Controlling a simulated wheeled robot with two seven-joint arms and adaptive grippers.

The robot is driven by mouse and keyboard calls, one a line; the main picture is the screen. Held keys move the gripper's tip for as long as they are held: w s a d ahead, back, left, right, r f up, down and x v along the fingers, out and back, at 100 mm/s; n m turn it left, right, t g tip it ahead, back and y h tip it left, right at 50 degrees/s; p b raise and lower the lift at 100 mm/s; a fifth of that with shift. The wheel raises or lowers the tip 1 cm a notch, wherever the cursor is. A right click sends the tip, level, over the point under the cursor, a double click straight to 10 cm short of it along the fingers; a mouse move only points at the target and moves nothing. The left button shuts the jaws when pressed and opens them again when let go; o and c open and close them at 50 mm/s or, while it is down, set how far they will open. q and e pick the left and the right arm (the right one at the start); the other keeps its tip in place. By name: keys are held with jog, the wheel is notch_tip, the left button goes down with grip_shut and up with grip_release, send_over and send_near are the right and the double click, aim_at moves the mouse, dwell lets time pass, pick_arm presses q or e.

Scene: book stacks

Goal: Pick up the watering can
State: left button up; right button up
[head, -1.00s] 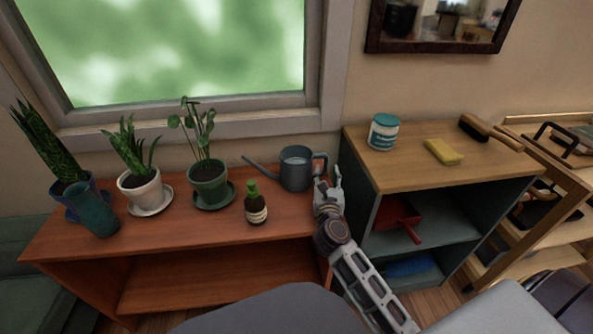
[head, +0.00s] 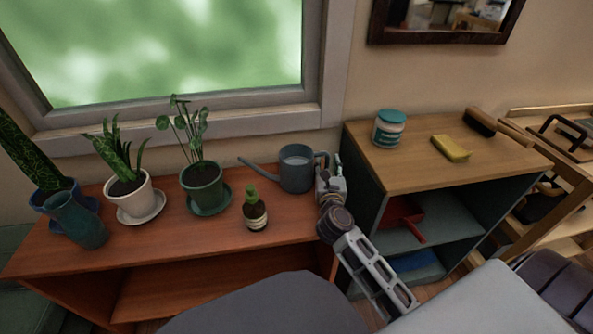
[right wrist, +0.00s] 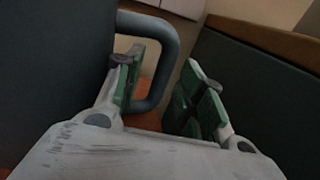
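The grey-blue watering can (head: 297,170) stands upright on the reddish wooden shelf unit (head: 230,235), with its spout to the left and its handle to the right. My right gripper (head: 328,166) is at the handle side in the head view and covers part of the handle. In the right wrist view, the handle (right wrist: 167,62) passes between the two green-padded fingers of my right gripper (right wrist: 163,88). The fingers are spread apart, with a gap to the right of the handle. The can's dark body fills the left of that view. My left gripper is not in view.
A small brown bottle-like pot (head: 255,212) stands in front of the can. A green-potted plant (head: 203,185) and other plants are left. A higher wooden-topped cabinet (head: 420,165), with a jar (head: 389,130) and yellow sponge (head: 451,149), stands close on the right.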

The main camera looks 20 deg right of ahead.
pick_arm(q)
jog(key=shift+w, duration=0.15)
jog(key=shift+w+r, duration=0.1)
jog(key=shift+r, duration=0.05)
pick_arm(e)
grip_shut()
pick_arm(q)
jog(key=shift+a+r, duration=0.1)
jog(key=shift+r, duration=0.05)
pick_arm(e)
jog(key=shift+r, duration=0.25)
dwell(0.4)
